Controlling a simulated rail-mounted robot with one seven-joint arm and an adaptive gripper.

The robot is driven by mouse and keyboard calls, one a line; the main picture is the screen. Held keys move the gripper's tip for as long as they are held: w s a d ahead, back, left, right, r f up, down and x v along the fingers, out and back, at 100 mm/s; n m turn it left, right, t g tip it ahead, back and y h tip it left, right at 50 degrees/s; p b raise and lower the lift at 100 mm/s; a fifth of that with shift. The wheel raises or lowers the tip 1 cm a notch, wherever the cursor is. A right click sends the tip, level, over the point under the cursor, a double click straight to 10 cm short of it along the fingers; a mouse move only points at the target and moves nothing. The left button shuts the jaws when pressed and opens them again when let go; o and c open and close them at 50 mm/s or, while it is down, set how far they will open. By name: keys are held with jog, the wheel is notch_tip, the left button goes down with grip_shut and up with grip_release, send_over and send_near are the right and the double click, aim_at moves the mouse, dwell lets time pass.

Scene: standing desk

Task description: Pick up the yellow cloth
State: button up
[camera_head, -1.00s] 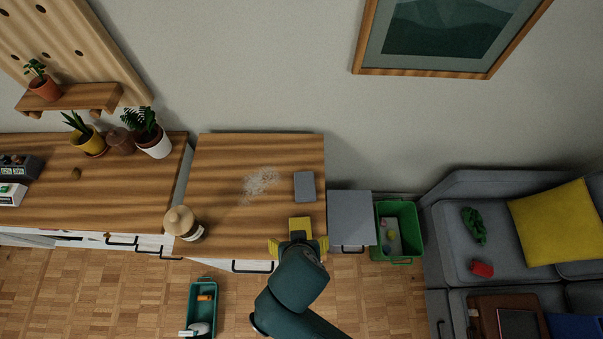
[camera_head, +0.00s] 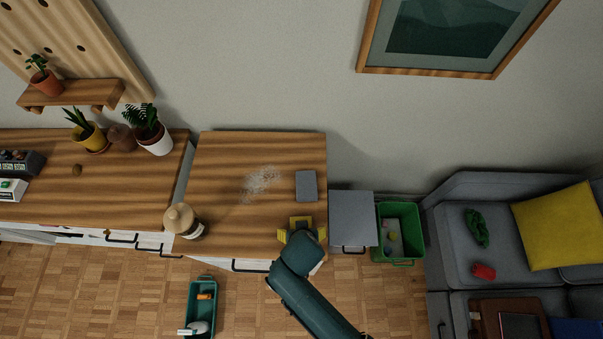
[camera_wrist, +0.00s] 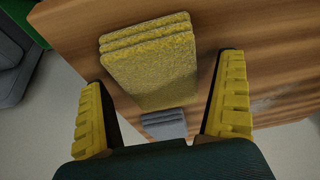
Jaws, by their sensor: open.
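The yellow cloth (camera_wrist: 152,66) looks folded in several layers and lies on the wooden desk top (camera_head: 225,160). In the head view only a small part of the yellow cloth (camera_head: 301,221) shows beyond my gripper, near the desk's front right. My gripper (camera_head: 300,234) is above the desk at the cloth. In the wrist view its two yellow fingers (camera_wrist: 163,115) are spread wide, with the cloth ahead of and between them. Nothing is held. Whether the fingers touch the cloth cannot be told.
A grey folded cloth or block (camera_head: 306,186) lies behind the yellow cloth. White crumbs (camera_head: 262,181) are scattered at the desk's middle. A lidded jar (camera_head: 184,221) stands at front left. A grey cabinet (camera_head: 352,217) and green bin (camera_head: 400,230) stand right of the desk.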

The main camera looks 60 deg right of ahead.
jog(key=shift+f, duration=0.25)
dwell(0.4)
jog(key=c, duration=1)
